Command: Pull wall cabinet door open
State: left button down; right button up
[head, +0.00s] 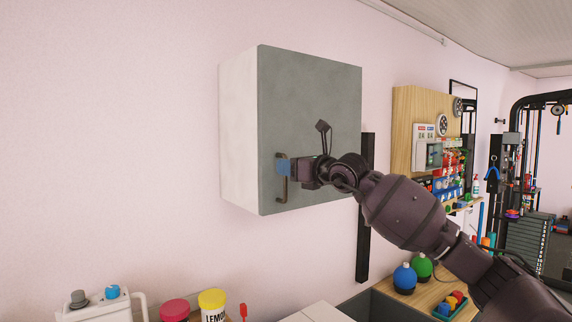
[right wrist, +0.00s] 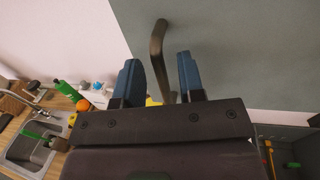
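The wall cabinet (head: 238,130) is a pale box on the pink wall, and its grey-green door (head: 310,95) looks shut. A bronze bar handle (head: 281,190) stands upright near the door's lower left edge. My right gripper (head: 284,167) is at the handle, its blue fingers partly covering it. In the right wrist view, my right gripper (right wrist: 158,68) is open, with the handle (right wrist: 157,45) showing between its spread fingers; I cannot tell whether they touch it. The door (right wrist: 240,50) fills the upper right there. My left gripper is not in view.
A counter below holds a lemon tub (head: 212,305), a red-lidded jar (head: 174,310), and blue (head: 404,277) and green round bottles (head: 422,265). A dark vertical post (head: 365,220) stands right of the cabinet. The wall left of the cabinet is clear.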

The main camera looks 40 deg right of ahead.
jog(key=shift+w+a, duration=0.1)
jog(key=shift+w, duration=0.7)
jog(key=shift+c, duration=0.2)
grip_shut()
